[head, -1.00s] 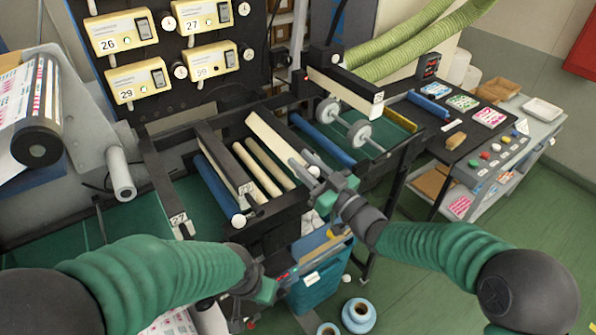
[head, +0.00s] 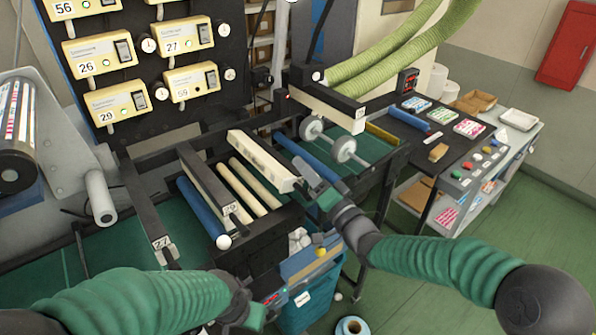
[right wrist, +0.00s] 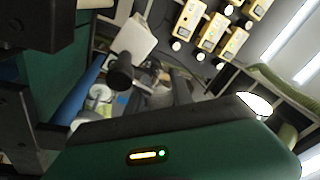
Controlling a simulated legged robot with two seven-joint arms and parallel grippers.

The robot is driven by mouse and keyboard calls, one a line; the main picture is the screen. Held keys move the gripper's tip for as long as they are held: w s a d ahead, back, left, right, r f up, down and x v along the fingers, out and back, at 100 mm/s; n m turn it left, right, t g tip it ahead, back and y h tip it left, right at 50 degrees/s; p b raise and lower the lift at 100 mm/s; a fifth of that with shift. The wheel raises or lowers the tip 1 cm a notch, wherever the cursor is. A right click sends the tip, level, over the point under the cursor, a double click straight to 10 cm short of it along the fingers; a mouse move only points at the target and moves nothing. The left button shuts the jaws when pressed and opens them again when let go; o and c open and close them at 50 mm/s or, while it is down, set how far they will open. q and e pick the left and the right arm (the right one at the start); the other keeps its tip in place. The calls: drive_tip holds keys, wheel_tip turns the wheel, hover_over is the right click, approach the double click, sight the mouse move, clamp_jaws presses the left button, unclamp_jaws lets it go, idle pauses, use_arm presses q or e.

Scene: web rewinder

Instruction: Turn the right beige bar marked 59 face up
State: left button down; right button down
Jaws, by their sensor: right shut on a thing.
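The beige bar (head: 258,157) lies lengthwise over the middle of the black frame, with a broad pale side showing. I cannot read a 59 on it. My right gripper (head: 302,175) is shut on the bar at its near right end, and the fingers hide part of that end. My left gripper (head: 250,312) is low at the bottom, apart from the bar, its jaws too unclear to judge.
Pale rollers (head: 248,187) and a blue roller (head: 203,210) lie left of the bar. Another beige bar (head: 322,104) stands farther right, above grey wheels (head: 342,149). A control box labelled 59 (head: 192,83) hangs on the back panel. A teal bin (head: 308,305) stands below.

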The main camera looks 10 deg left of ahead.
wheel_tip(320, 180, down, 6)
drive_tip(key=w+d+m+h+b, duration=0.1)
drive_tip(key=w+d+m+h, duration=0.1)
drive_tip(key=m, duration=1.3)
drive_tip(key=shift+w+d+r+h, duration=0.25)
drive_tip(key=shift+w+h, duration=0.15)
drive_tip(key=shift+h, duration=0.2)
drive_tip(key=shift+f+m, duration=0.2)
drive_tip(key=shift+m, duration=0.1)
drive_tip(key=c, duration=1.3)
unclamp_jaws()
drive_tip(key=shift+o, duration=0.8)
drive_tip(key=shift+r, duration=0.1)
